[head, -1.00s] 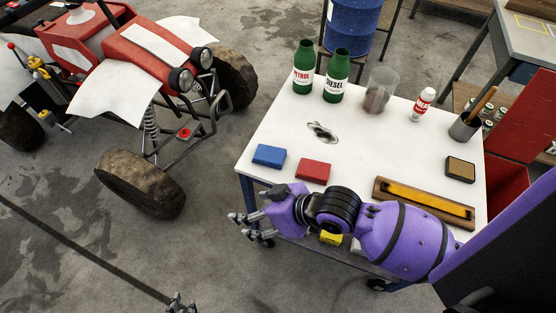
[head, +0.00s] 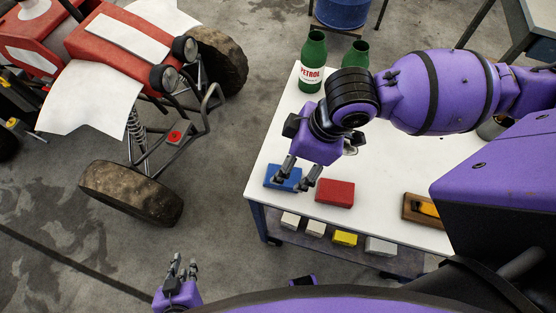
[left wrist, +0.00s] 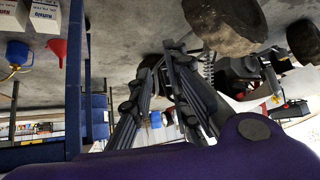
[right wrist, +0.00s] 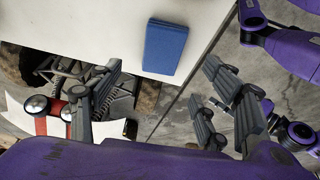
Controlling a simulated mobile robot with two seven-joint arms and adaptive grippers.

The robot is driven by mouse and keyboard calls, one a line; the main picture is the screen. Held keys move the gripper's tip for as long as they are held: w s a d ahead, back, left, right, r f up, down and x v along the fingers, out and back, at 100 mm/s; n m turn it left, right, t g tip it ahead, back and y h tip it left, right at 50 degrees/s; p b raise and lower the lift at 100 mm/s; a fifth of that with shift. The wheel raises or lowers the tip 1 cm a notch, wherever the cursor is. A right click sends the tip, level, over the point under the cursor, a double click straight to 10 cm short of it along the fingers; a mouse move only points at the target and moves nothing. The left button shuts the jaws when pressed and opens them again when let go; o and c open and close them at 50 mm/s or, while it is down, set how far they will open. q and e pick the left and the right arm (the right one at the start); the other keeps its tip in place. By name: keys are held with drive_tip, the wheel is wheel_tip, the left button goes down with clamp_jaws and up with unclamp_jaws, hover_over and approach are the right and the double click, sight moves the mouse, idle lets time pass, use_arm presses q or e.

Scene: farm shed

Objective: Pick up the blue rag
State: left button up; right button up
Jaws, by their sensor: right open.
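The blue rag (head: 287,182) is a flat folded block near the left front corner of the white table top (head: 375,180). My right gripper (head: 291,186) is open above it in the head view, its fingers partly covering the rag. The right wrist view shows the rag (right wrist: 165,47) whole, lying beyond the gap between the open fingers (right wrist: 160,65), and nothing between them. My left gripper (head: 183,264) is low at the bottom left of the head view, away from the table, empty, with its fingers a little apart.
A red rag (head: 335,192) lies close to the right of the blue one. Green bottles (head: 311,65) stand at the back. A brown holder (head: 420,208) with a yellow item lies at right. A red vehicle (head: 125,45) stands at left.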

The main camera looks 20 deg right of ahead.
sight(289, 178)
drive_tip(key=x, duration=0.3)
drive_tip(key=shift+s, duration=0.35)
drive_tip(key=x, duration=0.3)
drive_tip(key=shift+w+f, duration=0.2)
drive_tip(key=shift+f, duration=0.15)
drive_tip(key=shift+w+a+f, duration=0.1)
drive_tip(key=shift+f, duration=0.15)
use_arm(q)
drive_tip(key=shift+s+a+f, duration=0.15)
drive_tip(key=shift+s+f, duration=0.1)
drive_tip(key=shift+s, duration=0.25)
drive_tip(key=shift+s+a+f, duration=0.15)
drive_tip(key=shift+s+f, duration=0.1)
drive_tip(key=shift+s, duration=0.25)
drive_tip(key=shift+s, duration=0.1)
drive_tip(key=shift+d+r, duration=0.1)
drive_tip(key=shift+r, duration=0.1)
use_arm(e)
drive_tip(key=shift+f, duration=0.25)
drive_tip(key=c, duration=1.1)
